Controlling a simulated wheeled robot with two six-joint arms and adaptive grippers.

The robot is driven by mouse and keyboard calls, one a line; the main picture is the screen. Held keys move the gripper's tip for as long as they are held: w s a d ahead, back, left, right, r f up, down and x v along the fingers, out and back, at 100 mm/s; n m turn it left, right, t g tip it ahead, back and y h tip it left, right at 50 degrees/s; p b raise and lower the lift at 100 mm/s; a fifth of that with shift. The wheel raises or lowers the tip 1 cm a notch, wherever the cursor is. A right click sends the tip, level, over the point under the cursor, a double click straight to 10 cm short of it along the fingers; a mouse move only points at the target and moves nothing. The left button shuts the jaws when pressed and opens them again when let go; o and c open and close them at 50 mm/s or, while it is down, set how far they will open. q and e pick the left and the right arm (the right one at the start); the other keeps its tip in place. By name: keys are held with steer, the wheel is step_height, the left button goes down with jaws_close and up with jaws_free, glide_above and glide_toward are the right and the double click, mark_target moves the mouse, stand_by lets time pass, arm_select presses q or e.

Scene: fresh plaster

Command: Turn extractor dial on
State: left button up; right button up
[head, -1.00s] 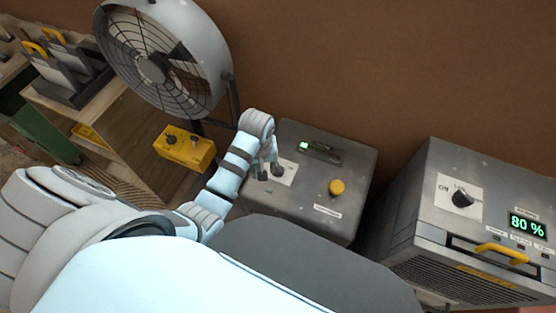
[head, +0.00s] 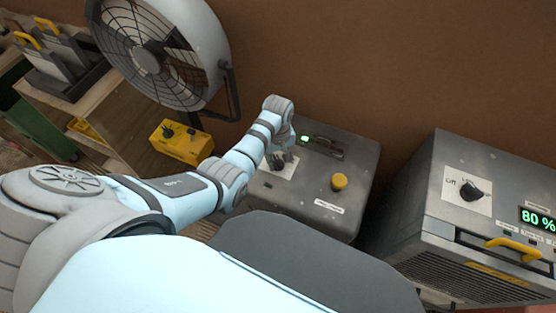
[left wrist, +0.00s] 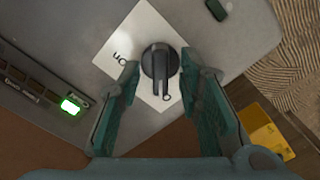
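A black dial (left wrist: 157,60) sits on a white label on top of a low grey box (head: 335,215). In the left wrist view, "On" is readable at the label's left, and the dial's long bar points down toward another, mostly hidden marking. My left gripper (left wrist: 159,88) is open, with its two teal fingers on either side of the dial. Contact cannot be made out. In the head view my left gripper (head: 281,155) is over the dial's label and partly covers it. My right gripper is not in view.
The grey box also has a yellow button (head: 339,181) and a lit green indicator (head: 305,140). A larger grey unit (head: 440,215) at right has its own dial (head: 470,189) and reads 80 %. A fan (head: 150,50) and yellow control box (head: 180,142) stand left.

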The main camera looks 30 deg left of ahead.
arm_select(q)
jaws_close()
steer(key=shift+p, duration=0.3)
steer(key=m+p, duration=0.1)
steer(key=m, duration=0.2)
steer(key=shift+r+p, duration=0.1)
steer(key=shift+p, duration=0.2)
steer(key=m+p, duration=0.1)
steer(key=m, duration=0.2)
steer(key=shift+m, duration=0.3)
steer(key=m+p, duration=0.1)
steer(key=m, duration=0.4)
steer(key=shift+p, duration=0.3)
steer(key=m, duration=0.6)
steer(key=shift+p, duration=0.3)
steer(key=shift+m, duration=0.3)
